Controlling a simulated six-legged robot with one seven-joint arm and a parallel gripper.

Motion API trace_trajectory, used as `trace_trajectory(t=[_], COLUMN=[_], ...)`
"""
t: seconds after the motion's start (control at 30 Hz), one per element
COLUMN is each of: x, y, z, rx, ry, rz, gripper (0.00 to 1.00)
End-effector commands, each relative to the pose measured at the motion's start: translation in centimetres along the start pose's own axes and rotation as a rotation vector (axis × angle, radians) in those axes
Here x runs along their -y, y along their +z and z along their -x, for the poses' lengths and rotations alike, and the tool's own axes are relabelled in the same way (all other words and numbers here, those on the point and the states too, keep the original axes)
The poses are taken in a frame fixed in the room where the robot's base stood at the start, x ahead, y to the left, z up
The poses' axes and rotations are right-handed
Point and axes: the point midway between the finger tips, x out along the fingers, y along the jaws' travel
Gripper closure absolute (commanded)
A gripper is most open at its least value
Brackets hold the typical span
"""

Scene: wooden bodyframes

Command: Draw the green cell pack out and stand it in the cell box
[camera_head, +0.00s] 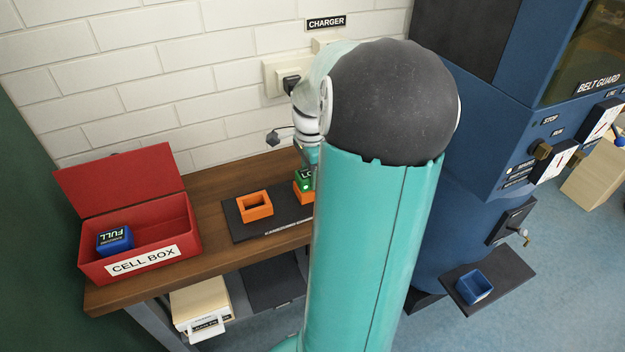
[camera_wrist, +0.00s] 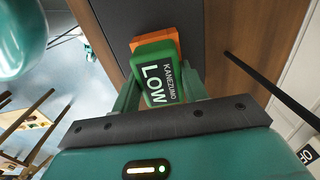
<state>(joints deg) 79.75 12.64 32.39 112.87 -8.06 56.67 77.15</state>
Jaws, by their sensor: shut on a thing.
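The green cell pack (camera_wrist: 158,75), marked LOW, sits in an orange socket (camera_wrist: 168,44) on a dark base. My gripper (camera_wrist: 160,92) is shut on the green pack, one finger on each side. In the head view the green pack (camera_head: 305,180) shows only in part beside my arm, with its orange socket (camera_head: 302,196) below it. How deep the pack sits is hard to tell. The red cell box (camera_head: 190,232) stands open at the left of the bench, its lid tipped back. A blue pack (camera_head: 115,239) marked FULL stands in its left part; the right part is empty.
An empty orange socket (camera_head: 255,205) is left of the green pack on the dark base (camera_head: 240,231). A CHARGER outlet (camera_head: 282,78) is on the wall behind. A blue machine (camera_head: 470,165) with a small blue socket (camera_head: 473,287) on a shelf stands at the right.

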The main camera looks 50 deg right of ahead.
Motion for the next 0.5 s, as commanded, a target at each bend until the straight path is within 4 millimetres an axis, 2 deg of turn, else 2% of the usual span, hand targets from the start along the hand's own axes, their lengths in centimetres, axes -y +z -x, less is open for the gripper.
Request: trace_trajectory(t=[0.5], x=[0.04], y=[-0.01], z=[0.78], rx=[-0.002], ry=[-0.001], rz=[0.000], gripper=[0.84])
